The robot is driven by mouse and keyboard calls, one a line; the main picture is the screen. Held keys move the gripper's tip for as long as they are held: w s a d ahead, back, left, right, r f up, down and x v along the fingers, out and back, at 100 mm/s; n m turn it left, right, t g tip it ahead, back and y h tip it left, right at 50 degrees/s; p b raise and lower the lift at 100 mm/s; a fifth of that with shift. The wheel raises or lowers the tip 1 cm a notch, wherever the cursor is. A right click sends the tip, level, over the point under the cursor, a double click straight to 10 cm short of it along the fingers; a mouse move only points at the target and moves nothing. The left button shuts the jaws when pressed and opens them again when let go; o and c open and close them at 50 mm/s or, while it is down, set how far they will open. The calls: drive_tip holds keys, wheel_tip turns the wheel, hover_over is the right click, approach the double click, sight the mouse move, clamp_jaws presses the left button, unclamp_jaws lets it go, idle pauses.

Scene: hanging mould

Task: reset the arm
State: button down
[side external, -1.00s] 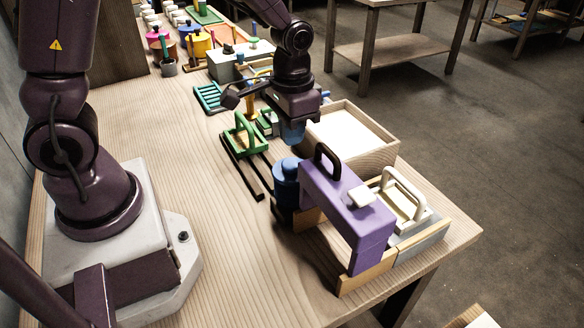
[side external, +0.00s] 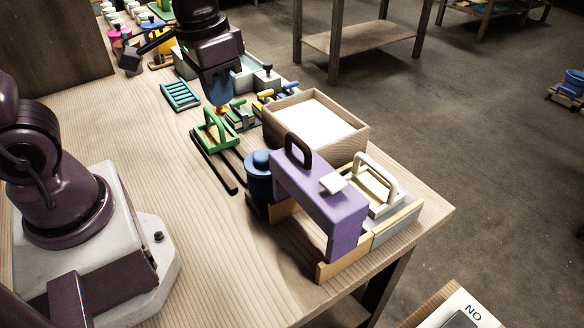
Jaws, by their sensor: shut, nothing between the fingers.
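My gripper (side external: 219,98) hangs pointing down over the middle of the bench, with dark purple housing and blue-grey fingers. It is shut, and I see nothing held in it. It stands above and behind the green-handled frame (side external: 214,130), near a small yellow piece that its fingers partly hide. Whether the fingertips touch anything I cannot tell. The purple mould (side external: 318,195) with a black handle stands at the front right, well clear of my gripper. A white-handled mould (side external: 374,186) sits beside it in a low wooden frame.
A wooden box with a white inside (side external: 318,122) stands right of my gripper. A blue round container (side external: 259,172) stands beside the purple mould. A teal rack (side external: 180,96) lies left of my gripper. Several colourful pots stand at the back.

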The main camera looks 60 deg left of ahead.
drive_tip(key=s+r+t, duration=0.4)
drive_tip(key=s+r, duration=0.2)
drive_tip(key=r, duration=0.2)
drive_tip(key=shift+s, duration=0.15)
drive_tip(key=c, duration=1.8)
unclamp_jaws()
